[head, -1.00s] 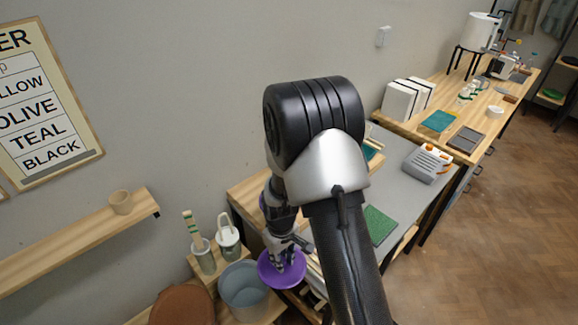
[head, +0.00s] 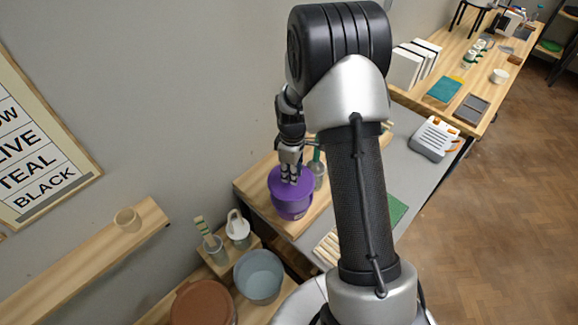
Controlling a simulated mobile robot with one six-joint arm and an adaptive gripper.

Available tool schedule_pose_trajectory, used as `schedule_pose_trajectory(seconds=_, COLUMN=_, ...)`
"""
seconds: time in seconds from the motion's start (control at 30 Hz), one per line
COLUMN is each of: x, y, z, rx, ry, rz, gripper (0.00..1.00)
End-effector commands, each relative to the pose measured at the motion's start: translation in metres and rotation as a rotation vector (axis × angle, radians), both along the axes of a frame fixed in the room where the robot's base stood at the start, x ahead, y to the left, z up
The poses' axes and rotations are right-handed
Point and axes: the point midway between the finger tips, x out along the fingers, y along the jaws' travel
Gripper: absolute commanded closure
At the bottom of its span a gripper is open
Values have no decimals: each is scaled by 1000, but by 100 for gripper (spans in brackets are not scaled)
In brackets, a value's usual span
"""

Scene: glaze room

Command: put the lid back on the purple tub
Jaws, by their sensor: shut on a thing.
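The purple tub (head: 293,211) stands on a wooden board on the grey table, left of my arm. The round purple lid (head: 277,185) is over the tub's top and looks roughly level. My gripper (head: 290,181) points down at the lid's middle and is shut on it, probably by a knob that the fingers hide. From this angle I cannot tell whether the lid is seated on the rim or held just above it.
A clear jar (head: 319,174) with a green item stands close to the tub's right. A blue-grey bucket (head: 259,276), a brown round-topped container (head: 201,304) and two small pots are lower left. A toaster-like grey device (head: 434,138) is on the table's right.

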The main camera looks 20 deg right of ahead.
Motion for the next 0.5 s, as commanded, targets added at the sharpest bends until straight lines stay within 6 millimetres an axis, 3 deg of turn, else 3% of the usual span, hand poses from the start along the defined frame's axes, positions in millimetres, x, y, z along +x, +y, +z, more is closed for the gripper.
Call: schedule_pose_trajectory(seconds=0.5, x=0, y=0, z=-48, rx=0, ry=0, rz=0, gripper=100)
